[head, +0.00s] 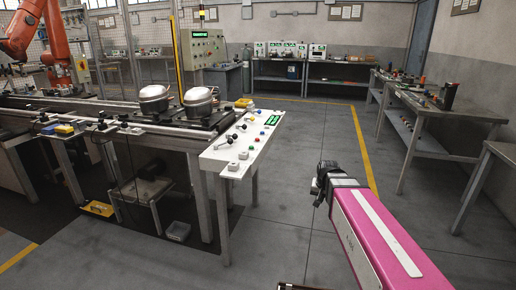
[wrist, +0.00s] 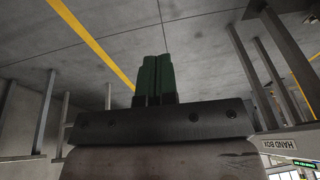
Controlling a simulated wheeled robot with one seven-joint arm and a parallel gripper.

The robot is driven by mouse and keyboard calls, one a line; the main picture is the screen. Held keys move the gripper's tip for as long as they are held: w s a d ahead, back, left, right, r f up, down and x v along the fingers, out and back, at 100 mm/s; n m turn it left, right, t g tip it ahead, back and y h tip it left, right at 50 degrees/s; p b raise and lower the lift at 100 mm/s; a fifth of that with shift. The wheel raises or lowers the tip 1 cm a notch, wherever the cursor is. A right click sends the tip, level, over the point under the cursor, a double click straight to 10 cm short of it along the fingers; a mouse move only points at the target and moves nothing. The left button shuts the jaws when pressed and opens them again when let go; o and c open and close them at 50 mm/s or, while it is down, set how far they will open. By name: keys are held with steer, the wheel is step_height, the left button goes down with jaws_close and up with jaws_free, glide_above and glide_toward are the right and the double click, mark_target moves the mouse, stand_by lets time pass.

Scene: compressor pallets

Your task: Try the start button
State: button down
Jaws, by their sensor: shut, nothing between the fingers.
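A white sloped control panel (head: 214,156) stands at the right end of the conveyor line in the head view. It carries a lit green display (head: 274,119), several small coloured buttons (head: 257,138) and black lever knobs (head: 226,141). The buttons are too small for me to read which one is the start button. My gripper (head: 321,186) hangs over open floor to the right of the panel, clearly apart from it. In the wrist view its green fingers (wrist: 155,78) are together with nothing between them. The panel's button face does not show in the wrist view.
Two round metal compressor housings (head: 199,105) sit on the conveyor behind the panel. A grey control cabinet (head: 203,50) stands behind them. Metal workbenches (head: 428,108) line the right wall. The floor between panel and benches is clear, with a yellow line (head: 362,145).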

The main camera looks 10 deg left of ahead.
steer(key=w+a+r+t+y, duration=0.1)
steer(key=w+a+r, duration=0.4)
steer(key=a+r, duration=0.25)
steer(key=w+a+r+t+y, duration=0.1)
steer(key=w+a+r+t, duration=0.1)
steer(key=w+a+r, duration=0.35)
step_height(320, 180, up, 16)
steer(key=m+t+y, duration=0.2)
glide_above(251, 147)
steer(key=shift+w+d, duration=0.25)
steer(key=shift+w, duration=0.2)
steer(key=shift+f, duration=0.1)
steer(key=shift+f, duration=4.4)
steer(key=shift+f, duration=0.9)
steer(key=shift+r, duration=0.95)
